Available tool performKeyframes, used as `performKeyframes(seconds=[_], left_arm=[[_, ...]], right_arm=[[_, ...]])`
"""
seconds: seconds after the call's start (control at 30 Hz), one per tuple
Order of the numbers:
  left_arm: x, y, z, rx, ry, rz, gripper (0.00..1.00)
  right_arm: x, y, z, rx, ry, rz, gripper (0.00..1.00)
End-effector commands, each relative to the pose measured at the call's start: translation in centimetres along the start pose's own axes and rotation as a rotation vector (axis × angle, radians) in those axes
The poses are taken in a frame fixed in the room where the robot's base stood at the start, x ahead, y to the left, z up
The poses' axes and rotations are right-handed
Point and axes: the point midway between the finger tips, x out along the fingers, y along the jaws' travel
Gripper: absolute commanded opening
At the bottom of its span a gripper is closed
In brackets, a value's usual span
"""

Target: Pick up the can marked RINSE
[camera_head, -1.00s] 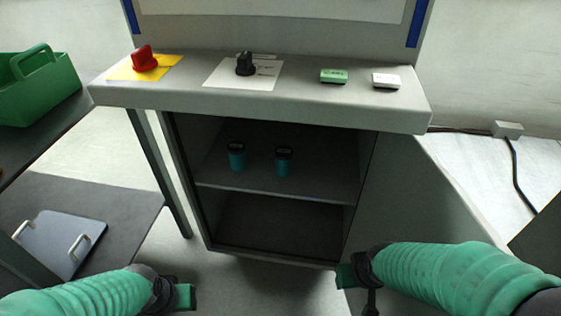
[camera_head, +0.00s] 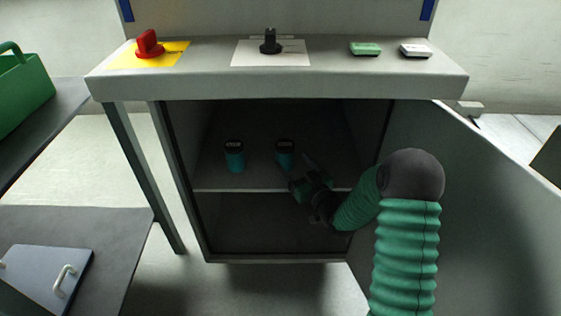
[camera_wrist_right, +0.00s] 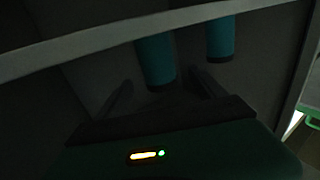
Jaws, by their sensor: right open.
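Two teal cans with dark tops stand upright on the cabinet's upper shelf, a left can (camera_head: 234,156) and a right can (camera_head: 285,154). Their markings are too small to read, so I cannot tell which one says RINSE. My right gripper (camera_head: 303,177) is open at the shelf's front, just in front of and right of the right can. In the right wrist view a can (camera_wrist_right: 155,60) shows beyond and between the open fingers (camera_wrist_right: 162,92), with the other can (camera_wrist_right: 220,38) to its right. My left gripper is out of view.
The grey cabinet's upper shelf (camera_head: 220,189) has a front edge near my gripper, and the counter (camera_head: 280,85) overhangs it. An open door (camera_head: 460,190) stands at right. The counter holds a red knob (camera_head: 149,45), a black knob (camera_head: 270,43), a green block (camera_head: 365,48) and a white block (camera_head: 415,49).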

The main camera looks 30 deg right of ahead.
Motion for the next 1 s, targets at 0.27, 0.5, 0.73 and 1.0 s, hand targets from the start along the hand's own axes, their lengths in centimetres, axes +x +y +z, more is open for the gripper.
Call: performKeyframes(seconds=[0.27,0.5,0.73,1.0], left_arm=[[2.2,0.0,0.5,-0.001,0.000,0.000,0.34],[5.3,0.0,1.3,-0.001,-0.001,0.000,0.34],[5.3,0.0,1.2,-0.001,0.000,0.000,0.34],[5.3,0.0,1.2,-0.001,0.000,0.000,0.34]], right_arm=[[4.4,0.1,0.3,0.002,0.000,0.000,0.79],[8.4,0.2,0.4,0.002,0.001,-0.001,0.79],[9.3,0.3,-0.1,0.003,-0.002,0.000,0.79],[9.2,0.3,-0.1,0.003,-0.002,0.000,0.52]])
